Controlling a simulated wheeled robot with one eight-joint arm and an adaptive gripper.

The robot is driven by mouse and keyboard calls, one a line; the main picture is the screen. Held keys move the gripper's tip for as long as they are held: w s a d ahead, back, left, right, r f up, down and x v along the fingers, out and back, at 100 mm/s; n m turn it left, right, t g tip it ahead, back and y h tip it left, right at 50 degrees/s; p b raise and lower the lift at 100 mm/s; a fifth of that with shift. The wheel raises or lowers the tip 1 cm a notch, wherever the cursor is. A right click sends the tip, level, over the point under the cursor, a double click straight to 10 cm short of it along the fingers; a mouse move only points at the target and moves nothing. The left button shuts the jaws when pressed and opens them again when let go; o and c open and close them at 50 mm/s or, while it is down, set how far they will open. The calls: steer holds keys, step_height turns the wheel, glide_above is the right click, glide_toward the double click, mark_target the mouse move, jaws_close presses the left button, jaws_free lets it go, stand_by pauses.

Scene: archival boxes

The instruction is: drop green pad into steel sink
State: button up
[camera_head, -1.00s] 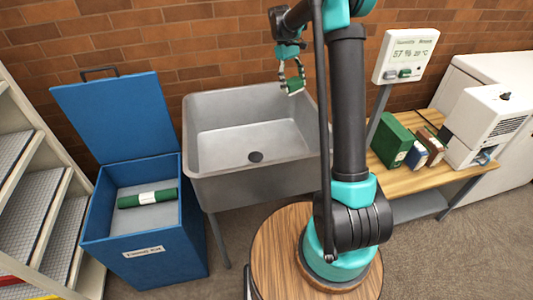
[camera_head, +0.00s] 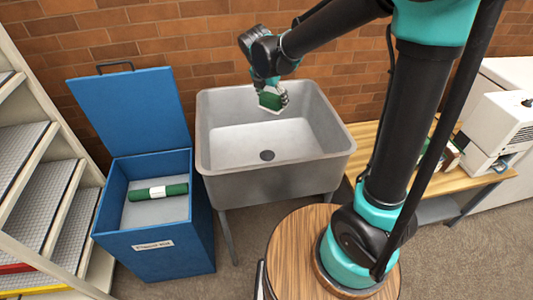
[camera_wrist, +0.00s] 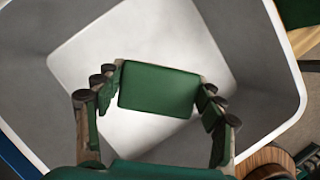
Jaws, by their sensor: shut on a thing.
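The steel sink (camera_head: 235,180) stands against the brick wall, with a dark drain in its floor. My gripper (camera_head: 270,97) is over the back part of the sink and is shut on the green pad (camera_head: 270,101). In the wrist view the green pad (camera_wrist: 158,90) sits between the two fingers of my gripper (camera_wrist: 159,88). The pale basin of the sink (camera_wrist: 75,60) lies below and around it. The pad is held in the air, apart from the sink floor.
An open blue box (camera_head: 160,235) with a green roll (camera_head: 158,192) inside stands left of the sink. A grey shelf unit (camera_head: 50,190) is at the far left. A wooden bench (camera_head: 365,135) with a white machine (camera_head: 495,130) is at the right, partly hidden by my arm.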

steer(key=shift+f, duration=2.65)
steer(key=o, duration=1.3)
steer(key=v, duration=1.2)
steer(key=shift+w, duration=0.1)
